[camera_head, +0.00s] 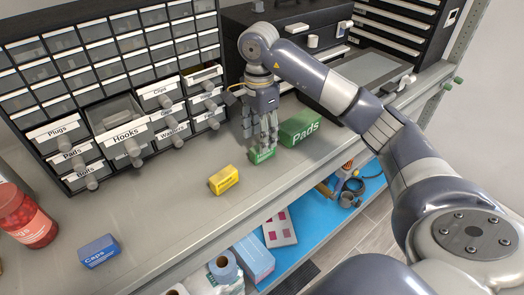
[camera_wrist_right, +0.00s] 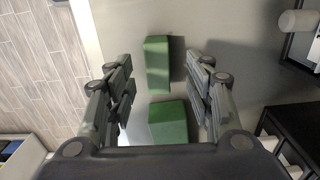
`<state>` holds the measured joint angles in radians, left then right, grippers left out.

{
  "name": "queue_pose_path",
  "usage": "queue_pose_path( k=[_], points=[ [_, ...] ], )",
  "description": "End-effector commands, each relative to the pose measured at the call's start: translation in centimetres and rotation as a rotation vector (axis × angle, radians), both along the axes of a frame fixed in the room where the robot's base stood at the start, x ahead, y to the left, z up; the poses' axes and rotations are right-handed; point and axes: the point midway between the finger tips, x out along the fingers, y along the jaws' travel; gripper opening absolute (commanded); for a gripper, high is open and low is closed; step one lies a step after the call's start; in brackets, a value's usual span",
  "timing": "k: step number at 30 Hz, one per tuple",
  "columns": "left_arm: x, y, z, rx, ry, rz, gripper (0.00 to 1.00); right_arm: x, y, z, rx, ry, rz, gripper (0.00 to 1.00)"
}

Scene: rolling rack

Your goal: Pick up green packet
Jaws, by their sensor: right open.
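A small green packet (camera_head: 263,156) lies on the grey worktop, partly hidden behind my right gripper's fingers. A larger green box labelled "Pads" (camera_head: 301,127) stands just to the right of those fingers. My right gripper (camera_head: 262,146) points down over the small packet with its fingers apart. In the right wrist view, the open right gripper (camera_wrist_right: 163,85) has one green block (camera_wrist_right: 157,65) and a second green block (camera_wrist_right: 168,122) in the space between its fingers. Neither looks clamped, and I cannot tell whether a finger touches one. My left gripper is not in view.
A yellow packet (camera_head: 223,180), a blue "Caps" packet (camera_head: 99,251) and a red jar (camera_head: 24,215) stand on the worktop. A drawer cabinet (camera_head: 112,62) lines the back, with the "Hooks" drawer (camera_head: 124,132) pulled out. The worktop's front middle is clear.

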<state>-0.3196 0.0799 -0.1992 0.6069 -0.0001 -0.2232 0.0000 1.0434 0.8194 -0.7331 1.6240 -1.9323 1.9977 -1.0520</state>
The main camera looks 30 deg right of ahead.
Motion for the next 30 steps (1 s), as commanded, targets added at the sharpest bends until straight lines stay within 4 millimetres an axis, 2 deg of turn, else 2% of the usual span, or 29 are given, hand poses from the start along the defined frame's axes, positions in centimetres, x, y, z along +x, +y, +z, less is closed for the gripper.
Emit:
queue_pose_path(
  k=[6, 9, 15, 23, 27, 29, 30],
  points=[
    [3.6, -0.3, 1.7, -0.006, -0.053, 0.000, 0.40, -0.2, -0.4, -1.6, 0.000, 0.005, -0.001, 0.48],
    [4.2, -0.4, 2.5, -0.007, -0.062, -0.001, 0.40, -0.3, -0.7, -2.8, 0.000, 0.006, -0.001, 0.48],
    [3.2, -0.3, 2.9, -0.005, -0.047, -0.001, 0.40, -0.2, -0.7, -4.9, 0.000, 0.001, -0.001, 0.48],
    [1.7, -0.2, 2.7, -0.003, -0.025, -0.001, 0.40, -0.2, -0.7, -5.2, 0.000, -0.001, 0.000, 0.48],
    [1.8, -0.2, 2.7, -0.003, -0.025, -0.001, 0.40, -0.2, -0.7, -5.2, 0.000, -0.001, 0.000, 0.17],
    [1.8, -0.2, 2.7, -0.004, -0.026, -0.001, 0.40, -0.2, -0.7, -5.2, 0.000, -0.001, 0.000, 0.03],
    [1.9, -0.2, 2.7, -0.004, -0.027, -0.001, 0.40, -0.2, -0.7, -5.2, 0.000, 0.000, 0.000, 0.00]
  ],
)
